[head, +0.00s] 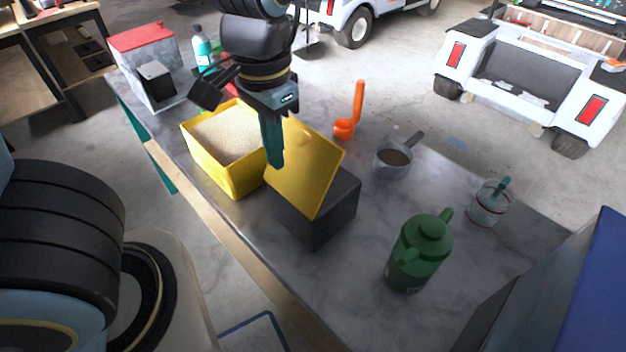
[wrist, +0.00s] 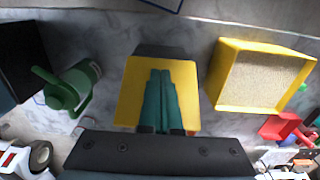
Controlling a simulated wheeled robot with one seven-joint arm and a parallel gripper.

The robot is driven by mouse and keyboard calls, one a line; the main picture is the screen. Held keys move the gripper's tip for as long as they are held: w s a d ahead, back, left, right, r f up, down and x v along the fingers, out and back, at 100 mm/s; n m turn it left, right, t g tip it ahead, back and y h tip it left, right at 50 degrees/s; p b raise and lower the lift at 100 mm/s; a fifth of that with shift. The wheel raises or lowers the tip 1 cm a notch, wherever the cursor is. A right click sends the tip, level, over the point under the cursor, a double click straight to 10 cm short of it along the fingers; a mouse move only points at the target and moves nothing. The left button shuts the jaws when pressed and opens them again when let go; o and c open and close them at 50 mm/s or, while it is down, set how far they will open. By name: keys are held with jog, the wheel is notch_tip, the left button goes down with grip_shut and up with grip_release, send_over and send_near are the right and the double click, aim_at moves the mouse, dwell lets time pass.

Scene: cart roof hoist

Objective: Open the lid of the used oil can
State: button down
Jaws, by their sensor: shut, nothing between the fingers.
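The used oil can appears to be the dark grey box (head: 318,222) on the bench, with a flat yellow lid (head: 308,172). The lid is tilted up from the box, and dark box wall shows to its right and below it. In the wrist view the lid (wrist: 134,95) fills the middle, with a strip of the dark box (wrist: 165,50) beyond it. My gripper (head: 276,163) points down with its teal fingers together and empty. It overlaps the lid's left part in the head view; whether it touches the lid I cannot tell. The fingers (wrist: 160,73) hide the lid's centre in the wrist view.
A yellow bin of grainy material (head: 217,187) stands close left of the box. A green jug (head: 420,255), a grey pot (head: 391,168), an orange ladle (head: 345,128) and a glass jar (head: 489,206) stand to the right. A red-lidded container (head: 146,45) is at the far left.

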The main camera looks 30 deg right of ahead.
jog(key=shift+a+f+b, duration=0.2)
jog(key=shift+b, duration=0.3)
jog(key=a+b, duration=0.1)
jog(key=b, duration=0.1)
jog(key=a+b, duration=0.1)
jog(key=b, duration=0.1)
jog(key=shift+s+a+f, duration=0.15)
jog(key=shift+a+f, duration=0.05)
jog(key=c, duration=0.7)
grip_release()
jog(key=shift+r, duration=0.15)
notch_tip(320, 180, up, 8)
jog(key=p, duration=0.8)
